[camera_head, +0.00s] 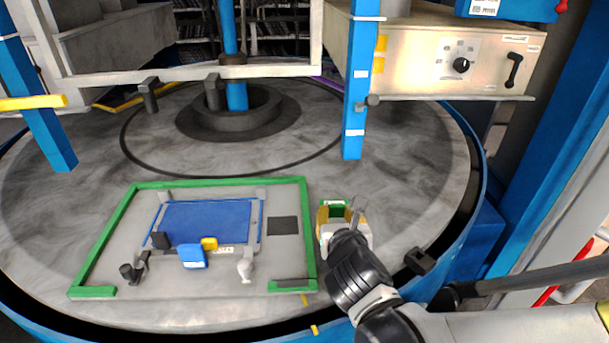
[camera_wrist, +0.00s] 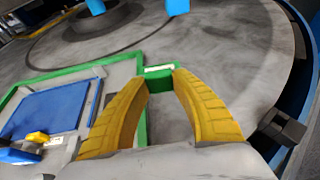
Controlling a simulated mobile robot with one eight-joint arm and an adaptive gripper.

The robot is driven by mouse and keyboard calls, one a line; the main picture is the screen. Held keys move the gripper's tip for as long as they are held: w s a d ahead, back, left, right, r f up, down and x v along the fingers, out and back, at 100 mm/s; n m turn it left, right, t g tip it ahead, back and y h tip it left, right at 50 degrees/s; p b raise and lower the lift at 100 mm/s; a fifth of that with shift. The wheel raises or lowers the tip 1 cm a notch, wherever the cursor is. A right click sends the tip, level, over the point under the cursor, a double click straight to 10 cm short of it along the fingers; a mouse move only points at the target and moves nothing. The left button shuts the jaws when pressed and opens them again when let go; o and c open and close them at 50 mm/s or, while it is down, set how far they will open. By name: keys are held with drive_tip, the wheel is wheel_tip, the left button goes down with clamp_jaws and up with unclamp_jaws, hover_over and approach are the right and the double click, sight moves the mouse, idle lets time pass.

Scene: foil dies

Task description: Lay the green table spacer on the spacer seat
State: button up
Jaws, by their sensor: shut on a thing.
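My gripper (camera_head: 333,211) has yellow fingers and is shut on the green table spacer (camera_wrist: 158,79), a small green block between the fingertips. The spacer also shows in the head view (camera_head: 334,203), partly hidden by the fingers. The gripper is over the grey round table, just right of the green-edged plate (camera_head: 291,196). A dark flat rectangle (camera_head: 283,226) lies on that plate, left of the gripper. It may be the spacer seat, but I cannot tell for sure. The gap between the spacer and the table is unclear.
A blue panel (camera_head: 208,222) with blue, yellow and black fittings fills much of the plate. A blue post (camera_head: 357,90) stands behind the gripper. A beige box (camera_head: 455,60) is at the back right. A black block (camera_head: 420,261) sits at the table's right rim.

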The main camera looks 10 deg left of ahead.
drive_tip(key=shift+n+y, duration=0.4)
drive_tip(key=w+a+f+b, duration=0.1)
drive_tip(key=a+f, duration=0.1)
drive_tip(key=a, duration=0.2)
drive_tip(key=w+a+f+b, duration=0.1)
drive_tip(key=a+f+b, duration=0.1)
drive_tip(key=a, duration=0.3)
drive_tip(key=w+a+f+b, duration=0.1)
drive_tip(key=a+f, duration=0.1)
drive_tip(key=a, duration=0.2)
drive_tip(key=shift+a+f, duration=0.25)
drive_tip(key=shift+f, duration=0.1)
drive_tip(key=shift+f+b, duration=1.2)
drive_tip(key=shift+f, duration=0.7)
drive_tip(key=shift+f, duration=0.2)
drive_tip(key=o, duration=1)
drive_tip(key=shift+r, duration=0.1)
